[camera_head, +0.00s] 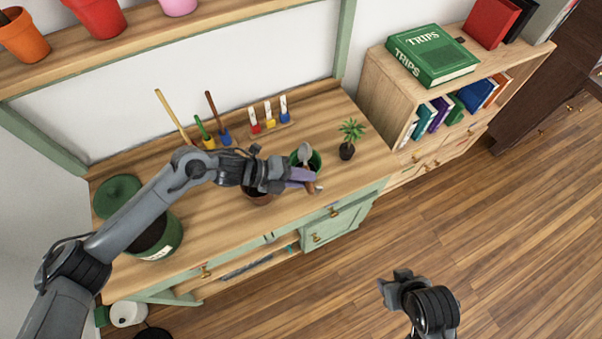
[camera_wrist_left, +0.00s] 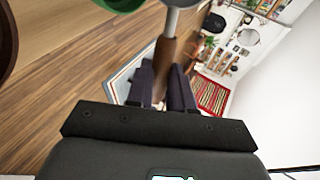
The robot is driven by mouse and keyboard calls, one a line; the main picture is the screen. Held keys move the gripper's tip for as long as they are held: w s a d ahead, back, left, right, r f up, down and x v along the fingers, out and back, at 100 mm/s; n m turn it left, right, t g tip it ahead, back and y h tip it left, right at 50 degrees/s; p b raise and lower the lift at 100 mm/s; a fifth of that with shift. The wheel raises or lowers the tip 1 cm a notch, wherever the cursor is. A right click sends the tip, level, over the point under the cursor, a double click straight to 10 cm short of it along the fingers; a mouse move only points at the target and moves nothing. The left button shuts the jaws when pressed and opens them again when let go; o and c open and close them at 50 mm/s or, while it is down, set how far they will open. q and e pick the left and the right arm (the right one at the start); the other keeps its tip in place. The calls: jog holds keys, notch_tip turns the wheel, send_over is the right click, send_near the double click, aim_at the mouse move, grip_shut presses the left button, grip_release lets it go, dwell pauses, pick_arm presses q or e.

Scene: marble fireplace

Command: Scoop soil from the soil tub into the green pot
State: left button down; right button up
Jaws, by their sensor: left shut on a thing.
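My left gripper (camera_head: 303,178) is shut on the brown handle of a scoop (camera_head: 304,152) with a grey metal head. The scoop's handle also shows between the fingers in the left wrist view (camera_wrist_left: 165,58). The head is at the green pot (camera_head: 318,158), over or in front of its opening; I cannot tell which, nor whether it carries soil. The pot's green rim shows at the top of the left wrist view (camera_wrist_left: 112,4). The soil tub (camera_head: 165,244), green with a white label and dark soil inside, stands at the bench's left. My right gripper (camera_head: 392,284) hangs over the floor, away from the bench.
A green lid (camera_head: 117,194) lies behind the tub. A brown pot (camera_head: 260,199) stands partly hidden under my left gripper. A small plant (camera_head: 349,138) stands right of the green pot. Hand tools (camera_head: 222,131) and colored markers (camera_head: 269,117) line the bench's back.

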pick_arm(q)
jog(key=shift+w+d+r+g+y+p, duration=0.1)
jog(key=shift+d+r+g+y+p, duration=0.15)
jog(key=shift+y+p, duration=0.5)
jog(key=shift+w+d+r+g+y+p, duration=0.15)
jog(key=shift+r+y+p, duration=0.25)
jog(key=shift+p, duration=0.6)
jog(key=shift+s+d+r+g+y+p, duration=0.1)
jog(key=shift+r+g+y+p, duration=0.15)
jog(key=shift+y+p, duration=0.5)
jog(key=y+p, duration=0.1)
jog(key=p, duration=0.2)
jog(key=shift+w+d+r+n+g+y, duration=0.15)
jog(key=shift+d+r+n+g+y, duration=0.15)
jog(key=shift+r+y, duration=0.1)
jog(key=r+y+p, duration=0.1)
jog(key=d+r+y+p, duration=0.1)
jog(key=shift+p, duration=0.3)
jog(key=r+y+p, duration=0.1)
jog(key=y, duration=0.1)
jog(key=d+r+g+y+p, duration=0.1)
jog(key=y, duration=0.1)
jog(key=shift+w+r+n+p, duration=0.15)
jog(key=shift+n+p, duration=0.15)
